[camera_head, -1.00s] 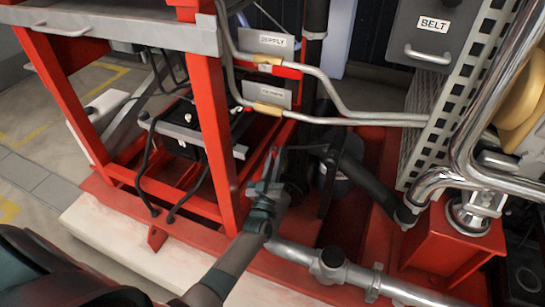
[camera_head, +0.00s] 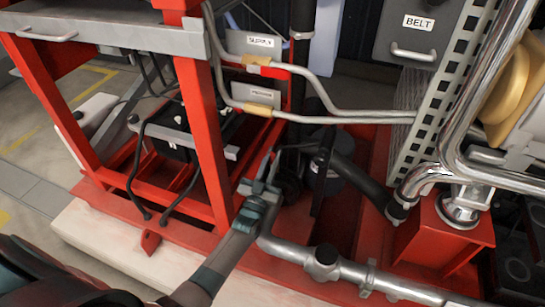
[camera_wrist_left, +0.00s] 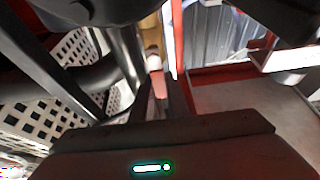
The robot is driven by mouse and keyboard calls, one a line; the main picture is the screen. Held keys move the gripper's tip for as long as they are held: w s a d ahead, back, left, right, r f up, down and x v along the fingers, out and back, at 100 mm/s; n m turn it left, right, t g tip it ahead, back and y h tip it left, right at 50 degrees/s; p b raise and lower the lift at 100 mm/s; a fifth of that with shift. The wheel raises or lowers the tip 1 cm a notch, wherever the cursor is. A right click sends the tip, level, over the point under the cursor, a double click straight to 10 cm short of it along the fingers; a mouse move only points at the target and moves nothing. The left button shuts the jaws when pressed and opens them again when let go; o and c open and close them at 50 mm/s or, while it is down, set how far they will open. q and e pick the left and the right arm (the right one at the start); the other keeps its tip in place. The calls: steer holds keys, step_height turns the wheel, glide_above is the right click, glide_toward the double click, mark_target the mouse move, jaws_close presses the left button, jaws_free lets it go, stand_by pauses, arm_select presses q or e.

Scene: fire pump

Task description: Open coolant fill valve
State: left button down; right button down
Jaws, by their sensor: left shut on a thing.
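My left gripper (camera_head: 272,168) is in the middle of the head view, near the dark vertical pipe behind the red frame post. In the left wrist view my left gripper (camera_wrist_left: 160,97) has its two dark fingers close together around a small reddish part (camera_wrist_left: 158,86), which I take to be the coolant fill valve's handle. A pale fitting (camera_wrist_left: 153,62) shows just beyond the fingertips. Most of the valve is hidden by the fingers, and its open or closed position cannot be told. My right gripper is not in view.
A red frame post (camera_head: 208,140) stands left of my gripper. Grey supply lines (camera_head: 345,118) cross above. A silver pipe (camera_head: 350,272) runs low in front, and a black hose (camera_head: 365,182) lies to the right. A grey belt box (camera_head: 425,30) is at upper right.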

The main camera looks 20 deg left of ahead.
arm_select(q)
steer(key=shift+f, duration=0.1)
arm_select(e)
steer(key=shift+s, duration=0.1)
arm_select(q)
steer(key=c, duration=1.8)
jaws_free()
steer(key=shift+c, duration=0.2)
steer(key=shift+o, duration=0.6)
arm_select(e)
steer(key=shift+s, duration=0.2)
arm_select(q)
steer(key=shift+s, duration=0.1)
steer(key=shift+s, duration=0.2)
steer(key=v, duration=1.6)
steer(key=shift+s, duration=0.4)
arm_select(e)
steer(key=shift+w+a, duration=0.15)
